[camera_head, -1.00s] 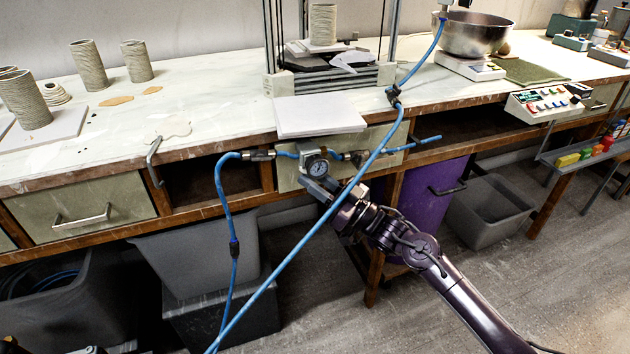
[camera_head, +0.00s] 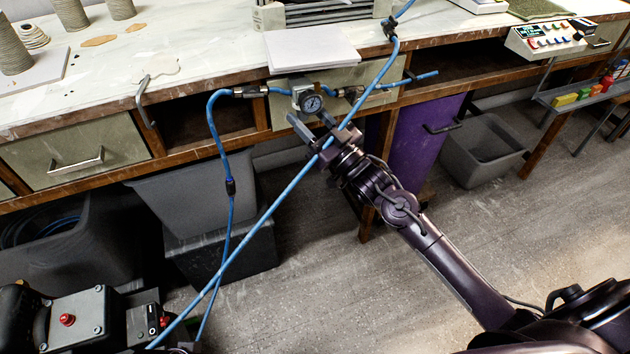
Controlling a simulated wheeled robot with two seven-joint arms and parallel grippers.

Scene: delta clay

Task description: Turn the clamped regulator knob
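The regulator (camera_head: 301,92) is fixed at the bench's front edge, under a pale board, with a round white gauge (camera_head: 312,104) on its front. Blue hose joins it on both sides. I cannot make out its knob clearly; the gripper may cover it. My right gripper (camera_head: 308,117) is open just below and in front of the gauge, its two grey fingers spread apart. I cannot tell whether they touch the regulator. My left gripper is not in view.
A long blue hose (camera_head: 270,211) crosses in front of my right gripper. A pale board (camera_head: 310,50) overhangs above the regulator. A purple bin (camera_head: 422,140) and grey bins stand below the bench. A metal bracket (camera_head: 145,100) hangs at the bench edge.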

